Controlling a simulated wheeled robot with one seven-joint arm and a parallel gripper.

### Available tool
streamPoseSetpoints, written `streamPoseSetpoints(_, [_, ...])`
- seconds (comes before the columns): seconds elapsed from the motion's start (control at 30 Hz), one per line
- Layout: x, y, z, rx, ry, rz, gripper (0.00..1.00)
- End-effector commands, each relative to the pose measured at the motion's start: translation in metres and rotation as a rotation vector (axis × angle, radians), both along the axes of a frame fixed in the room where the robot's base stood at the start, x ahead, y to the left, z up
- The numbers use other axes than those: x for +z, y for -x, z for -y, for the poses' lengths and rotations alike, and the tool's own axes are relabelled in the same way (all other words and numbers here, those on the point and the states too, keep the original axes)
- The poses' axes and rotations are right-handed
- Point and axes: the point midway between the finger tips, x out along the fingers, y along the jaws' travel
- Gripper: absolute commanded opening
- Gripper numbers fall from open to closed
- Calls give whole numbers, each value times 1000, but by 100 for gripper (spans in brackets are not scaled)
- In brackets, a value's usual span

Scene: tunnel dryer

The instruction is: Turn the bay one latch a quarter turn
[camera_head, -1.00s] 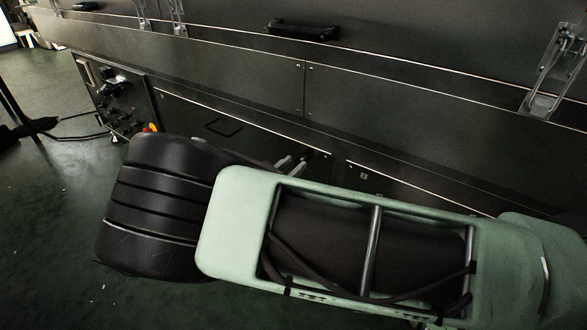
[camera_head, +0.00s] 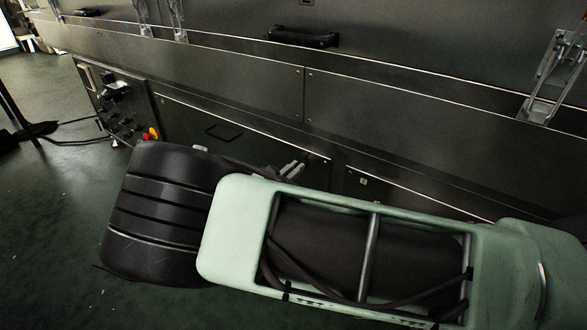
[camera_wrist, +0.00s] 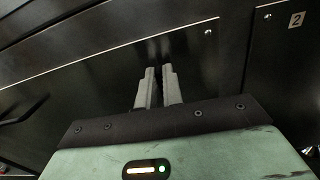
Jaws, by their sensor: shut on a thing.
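The bay one panel (camera_head: 185,118) is a dark lower door with a dark pull handle (camera_head: 222,131); it also shows in the wrist view (camera_wrist: 95,95). My gripper (camera_head: 294,167) is at this panel's upper right part. In the wrist view its two grey fingers (camera_wrist: 158,72) point at the panel, close together with a narrow dark gap. They are shut on the bay one latch, which is small and dark and mostly hidden between the fingertips. Its angle cannot be made out.
A panel marked 2 (camera_wrist: 296,20) adjoins on the right. A control box (camera_head: 115,100) with knobs and a red and yellow button stands at left. Upper doors carry a black handle (camera_head: 303,36) and a metal toggle clamp (camera_head: 552,75). Open green floor (camera_head: 50,220) lies at left.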

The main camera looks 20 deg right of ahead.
Motion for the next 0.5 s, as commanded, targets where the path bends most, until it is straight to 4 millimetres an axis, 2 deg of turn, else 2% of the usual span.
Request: streamPoseSetpoints(0.5, [2,4,2,1,-239,329,0])
